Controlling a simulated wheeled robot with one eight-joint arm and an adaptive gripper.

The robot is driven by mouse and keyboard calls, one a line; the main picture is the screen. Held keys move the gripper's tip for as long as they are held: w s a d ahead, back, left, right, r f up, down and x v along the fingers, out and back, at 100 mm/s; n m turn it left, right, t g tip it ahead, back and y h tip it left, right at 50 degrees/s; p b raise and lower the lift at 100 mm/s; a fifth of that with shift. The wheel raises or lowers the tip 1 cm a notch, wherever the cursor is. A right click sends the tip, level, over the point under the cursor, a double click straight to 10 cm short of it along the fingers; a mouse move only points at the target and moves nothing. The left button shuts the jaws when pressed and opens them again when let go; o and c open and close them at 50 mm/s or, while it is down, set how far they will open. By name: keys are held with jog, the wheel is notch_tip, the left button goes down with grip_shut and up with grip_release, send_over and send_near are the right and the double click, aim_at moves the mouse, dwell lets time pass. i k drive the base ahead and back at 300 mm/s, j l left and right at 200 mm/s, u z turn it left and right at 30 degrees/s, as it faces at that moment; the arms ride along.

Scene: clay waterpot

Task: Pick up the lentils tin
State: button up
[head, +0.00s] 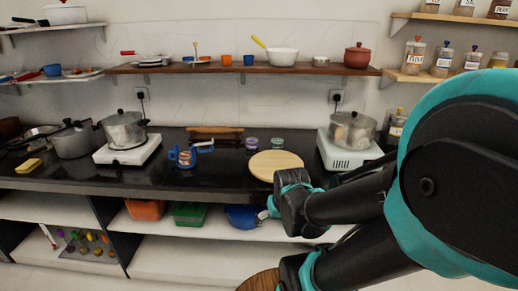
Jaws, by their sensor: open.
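I cannot tell which container is the lentils tin. Two small lidded containers, one purplish (252,143) and one greenish (278,143), stand on the dark counter behind a round wooden board; no label is readable on them. Labelled jars stand on the right wall shelves, such as one with an orange-brown lid (414,57) and one with a dark lid (443,61); most labels are too small to read. My black and teal arm fills the right side and overlaps the counter's front edge. My gripper's fingers do not show.
The round board (275,164) lies on the dark counter (225,182). A blue vessel (183,157) stands left of it. Pots sit on white stoves (127,149) (348,152) at both sides. A wooden shelf (180,69) hangs above. Bins (190,213) stand below.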

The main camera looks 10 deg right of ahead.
aim_at(277, 144)
jog(key=i+j+z, duration=0.15)
jog(key=j, duration=0.65)
jog(key=i+j+z, duration=0.2)
jog(key=j, duration=0.6)
jog(key=j+z, duration=0.15)
jog(key=j, duration=0.7)
